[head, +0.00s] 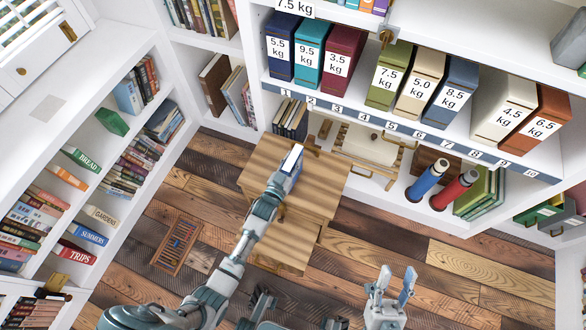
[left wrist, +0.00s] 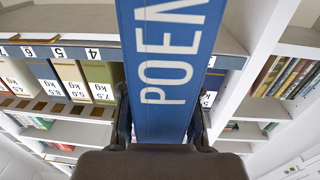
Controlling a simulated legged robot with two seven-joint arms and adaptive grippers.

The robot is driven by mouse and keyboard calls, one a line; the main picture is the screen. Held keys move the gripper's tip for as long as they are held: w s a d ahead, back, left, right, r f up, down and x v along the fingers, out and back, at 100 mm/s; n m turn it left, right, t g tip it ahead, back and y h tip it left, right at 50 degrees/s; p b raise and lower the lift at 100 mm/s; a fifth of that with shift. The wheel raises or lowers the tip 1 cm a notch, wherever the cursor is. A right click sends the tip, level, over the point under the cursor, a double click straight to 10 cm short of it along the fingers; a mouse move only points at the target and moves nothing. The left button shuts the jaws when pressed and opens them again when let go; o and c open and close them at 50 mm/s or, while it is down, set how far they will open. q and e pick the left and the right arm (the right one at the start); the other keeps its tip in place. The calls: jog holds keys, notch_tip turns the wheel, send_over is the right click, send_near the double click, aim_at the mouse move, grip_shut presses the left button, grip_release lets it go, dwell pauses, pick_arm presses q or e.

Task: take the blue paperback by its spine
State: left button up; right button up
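The blue paperback (head: 291,161), with white page edges showing, is over the wooden desk top in the head view. In the left wrist view its blue spine (left wrist: 165,65) faces me, with "POEM" in white letters. My left gripper (head: 279,181) is at the book; in the left wrist view its fingers (left wrist: 162,125) lie close against both sides of the spine, shut on it. Whether the book's far end touches the desk is hidden. My right gripper (head: 397,280) is open and empty, low in the middle right of the head view.
The wooden desk (head: 325,185) stands on the plank floor. Behind it, a white shelf holds numbered weight-marked binders (head: 342,52), with a blue bottle (head: 427,180) and a red bottle (head: 453,190) below. Bookshelves (head: 125,170) stand at left. A wooden slatted item (head: 177,244) lies on the floor.

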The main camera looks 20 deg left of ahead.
pick_arm(q)
grip_shut()
jog(key=shift+r, duration=0.2)
